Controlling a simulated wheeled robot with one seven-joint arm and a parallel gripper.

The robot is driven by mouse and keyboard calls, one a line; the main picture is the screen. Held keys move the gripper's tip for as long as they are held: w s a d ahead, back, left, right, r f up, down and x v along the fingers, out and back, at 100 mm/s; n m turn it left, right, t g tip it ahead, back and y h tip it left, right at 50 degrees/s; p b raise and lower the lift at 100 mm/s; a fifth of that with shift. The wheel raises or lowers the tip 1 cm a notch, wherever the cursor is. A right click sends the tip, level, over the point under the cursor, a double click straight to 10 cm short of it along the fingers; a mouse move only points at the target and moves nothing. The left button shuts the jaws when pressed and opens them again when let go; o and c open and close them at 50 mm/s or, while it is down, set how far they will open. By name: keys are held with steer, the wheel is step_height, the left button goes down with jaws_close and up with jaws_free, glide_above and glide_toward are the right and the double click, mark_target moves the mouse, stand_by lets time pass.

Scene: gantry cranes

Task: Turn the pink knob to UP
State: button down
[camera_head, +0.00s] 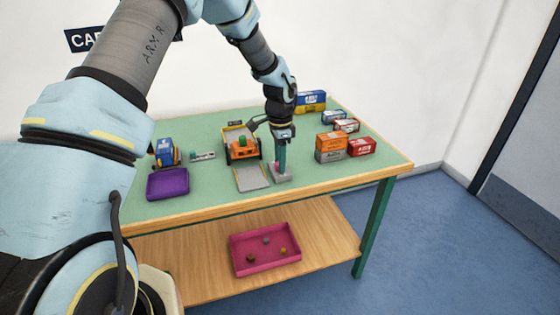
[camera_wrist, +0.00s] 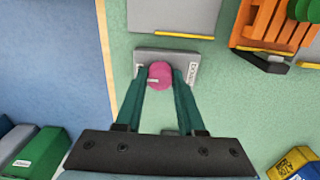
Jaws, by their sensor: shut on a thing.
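The pink knob (camera_wrist: 160,74) sits on a grey plate (camera_wrist: 151,57) in the wrist view. The plate carries a label at its right end that reads DOWN or similar; I cannot read it surely. My gripper (camera_wrist: 160,78) has its two green fingers on either side of the knob, shut on it. In the head view my gripper (camera_head: 280,164) points straight down onto the grey plate (camera_head: 283,177) near the table's front edge, and the knob (camera_head: 277,167) is mostly hidden by the fingers.
An orange crane model (camera_head: 242,148) with a grey ramp (camera_head: 252,178) stands just left of my gripper. Boxes, orange (camera_head: 331,141) and red (camera_head: 361,147), stand to the right. A purple tray (camera_head: 168,184) lies at the left. A pink tray (camera_head: 265,263) is on the lower shelf.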

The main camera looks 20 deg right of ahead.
steer(key=c, duration=0.5)
jaws_free()
steer(key=shift+r, duration=0.1)
step_height(320, 180, up, 11)
steer(key=shift+f+b, duration=0.2)
steer(key=shift+b, duration=0.8)
steer(key=a+r+n, duration=0.2)
steer(key=a+n, duration=0.6)
steer(key=a, duration=1.2)
steer(key=s+a+n, duration=0.3)
steer(key=a, duration=0.2)
steer(key=s+a+n+t, duration=0.1)
steer(key=s+a+n, duration=0.3)
steer(key=a, duration=0.2)
steer(key=s+a+n, duration=0.3)
steer(key=a, duration=0.2)
steer(key=shift+s+a+n+t, duration=0.3)
steer(key=shift+s+a, duration=0.1)
